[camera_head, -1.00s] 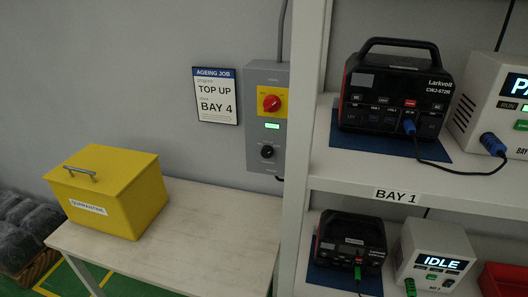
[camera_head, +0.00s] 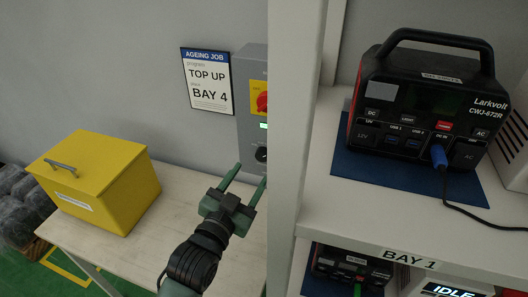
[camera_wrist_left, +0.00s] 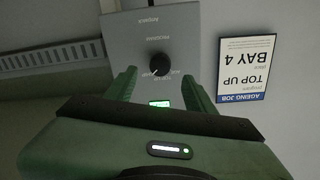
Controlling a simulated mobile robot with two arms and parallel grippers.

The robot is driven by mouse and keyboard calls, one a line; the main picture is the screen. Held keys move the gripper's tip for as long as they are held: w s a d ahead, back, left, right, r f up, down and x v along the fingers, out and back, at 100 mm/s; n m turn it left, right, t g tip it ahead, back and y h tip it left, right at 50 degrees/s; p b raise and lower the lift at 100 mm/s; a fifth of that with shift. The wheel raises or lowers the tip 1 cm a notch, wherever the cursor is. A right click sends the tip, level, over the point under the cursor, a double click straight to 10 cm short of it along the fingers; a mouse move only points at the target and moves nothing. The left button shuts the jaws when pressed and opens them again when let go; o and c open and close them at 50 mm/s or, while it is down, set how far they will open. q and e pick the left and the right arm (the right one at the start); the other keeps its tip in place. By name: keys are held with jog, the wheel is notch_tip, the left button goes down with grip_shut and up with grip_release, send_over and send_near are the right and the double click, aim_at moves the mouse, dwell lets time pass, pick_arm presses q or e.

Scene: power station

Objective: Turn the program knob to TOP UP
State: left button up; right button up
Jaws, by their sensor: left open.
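The black program knob (camera_head: 261,154) is on the grey wall control box (camera_head: 250,110), low on its face and partly behind the shelf post in the head view. In the left wrist view the knob (camera_wrist_left: 159,65) shows whole, with printed labels around it, appearing upside down; its setting is too small to read surely. My left gripper (camera_head: 246,178) is open and empty in front of the box. Its two fingers (camera_wrist_left: 158,88) point towards the knob, one each side in the wrist view, apart from it. My right gripper is not in view.
A job card (camera_head: 206,80) reads TOP UP, BAY 4. A red switch (camera_head: 262,102) sits above the knob. A white shelf post (camera_head: 297,130) stands close right of my left gripper. A yellow quarantine box (camera_head: 100,180) is on the table (camera_head: 185,195).

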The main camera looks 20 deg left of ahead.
aim_at(261, 157)
pick_arm(q)
jog(key=w, duration=0.1)
jog(key=w+r+p, duration=0.1)
jog(key=w, duration=0.1)
jog(key=shift+d, duration=0.15)
jog(key=shift+w+d+f, duration=0.1)
jog(key=shift+w+f, duration=0.05)
jog(key=shift+w, duration=0.45)
jog(key=shift+w+f, duration=0.15)
jog(key=shift+w, duration=0.4)
jog(key=shift+w+f, duration=0.1)
jog(key=shift+w, duration=0.25)
grip_shut()
jog(key=shift+p, duration=0.3)
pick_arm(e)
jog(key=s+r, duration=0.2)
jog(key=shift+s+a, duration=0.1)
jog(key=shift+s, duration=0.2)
